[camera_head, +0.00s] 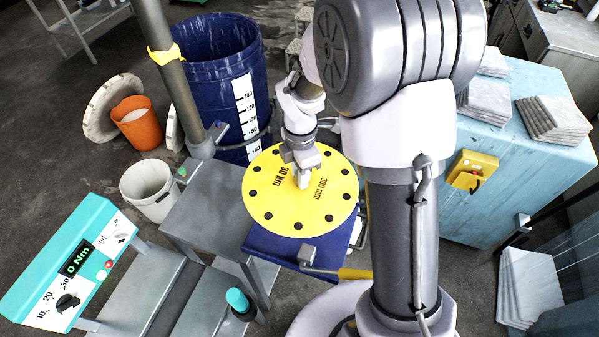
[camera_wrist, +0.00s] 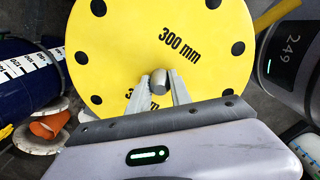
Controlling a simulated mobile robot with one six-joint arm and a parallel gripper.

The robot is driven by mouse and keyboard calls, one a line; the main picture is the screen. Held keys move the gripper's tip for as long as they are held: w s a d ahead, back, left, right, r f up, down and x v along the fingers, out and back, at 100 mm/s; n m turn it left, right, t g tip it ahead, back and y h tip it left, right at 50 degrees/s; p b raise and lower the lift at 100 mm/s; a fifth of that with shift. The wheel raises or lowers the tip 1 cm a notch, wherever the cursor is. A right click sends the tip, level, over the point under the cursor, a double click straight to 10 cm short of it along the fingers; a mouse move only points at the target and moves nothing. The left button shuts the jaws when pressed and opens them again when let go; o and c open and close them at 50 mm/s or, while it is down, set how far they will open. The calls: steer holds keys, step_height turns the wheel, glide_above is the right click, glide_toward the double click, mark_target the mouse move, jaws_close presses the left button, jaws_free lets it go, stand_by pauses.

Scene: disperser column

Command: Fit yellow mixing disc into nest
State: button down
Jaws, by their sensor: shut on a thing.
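The disc (camera_wrist: 205,65) fills the upper middle of the wrist view. The nest is not clearly seen; the disc may cover it. I cannot tell whether the disc touches the stand.
A dark blue drum (camera_head: 205,60) with a white scale stands behind, beside a grey column (camera_head: 165,70). A teal control box (camera_head: 70,262) reads 0 Nm at the lower left. A yellow-handled tool (camera_head: 352,274) sits at the stand's front. A light blue cabinet (camera_head: 510,190) is on the right.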

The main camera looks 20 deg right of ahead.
mark_target(301, 192)
steer(key=shift+s+r, duration=0.1)
steer(key=shift+s, duration=0.25)
steer(key=shift+w+p, duration=0.1)
steer(key=shift+p, duration=0.2)
step_height(301, 192, down, 7)
steer(key=b, duration=0.5)
steer(key=shift+f+b, duration=0.8)
steer(key=shift+f, duration=0.2)
stand_by(0.8)
steer(key=c, duration=1.1)
jaws_free()
step_height(301, 192, up, 18)
steer(key=p, duration=0.5)
steer(key=shift+f, duration=0.25)
